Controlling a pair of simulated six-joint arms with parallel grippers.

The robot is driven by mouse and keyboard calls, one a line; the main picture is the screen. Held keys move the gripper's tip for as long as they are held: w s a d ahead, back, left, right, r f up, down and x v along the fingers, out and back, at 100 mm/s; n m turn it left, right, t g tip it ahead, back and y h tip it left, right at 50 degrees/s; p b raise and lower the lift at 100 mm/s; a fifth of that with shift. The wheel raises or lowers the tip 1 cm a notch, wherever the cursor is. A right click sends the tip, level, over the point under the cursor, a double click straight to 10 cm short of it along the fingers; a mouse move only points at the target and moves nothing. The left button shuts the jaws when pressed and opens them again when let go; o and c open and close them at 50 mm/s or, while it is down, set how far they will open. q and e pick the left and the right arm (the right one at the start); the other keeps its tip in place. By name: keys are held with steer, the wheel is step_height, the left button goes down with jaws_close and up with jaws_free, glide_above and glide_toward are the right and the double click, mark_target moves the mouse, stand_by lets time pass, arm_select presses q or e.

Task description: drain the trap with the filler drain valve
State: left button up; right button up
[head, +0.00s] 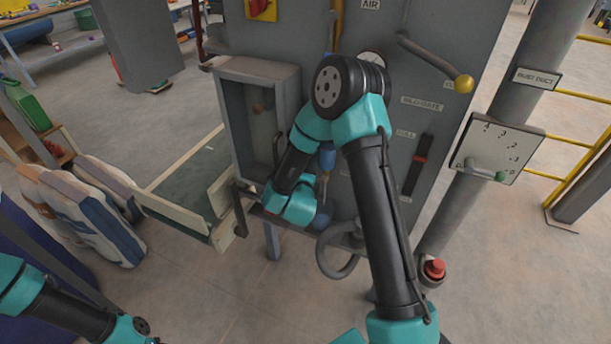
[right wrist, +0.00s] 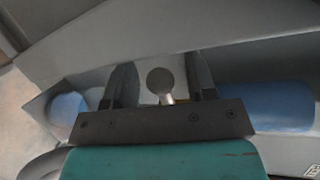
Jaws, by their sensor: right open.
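My right arm reaches down in front of the grey filler cabinet (head: 285,75), and its gripper is hidden behind the wrist in the head view. In the right wrist view my right gripper (right wrist: 160,72) is open. A round grey knob on a short stem (right wrist: 160,80) shows between its two fingers, with a gap on each side; I cannot tell for sure that it is the drain valve. Blue rounded parts show left (right wrist: 68,112) and right (right wrist: 268,107) of the fingers. In the head view a blue part (head: 327,157) shows beside my wrist. My left gripper is out of view.
A yellow-knobbed lever (head: 463,83), a red-marked slider (head: 420,160) and a dial plate with a green-knobbed handle (head: 497,150) are at the right. A red button (head: 435,268) is low right. Filled sacks (head: 80,210) stand at left; the floor in front is open.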

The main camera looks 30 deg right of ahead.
jaws_close()
steer(key=shift+a, duration=0.1)
stand_by(0.5)
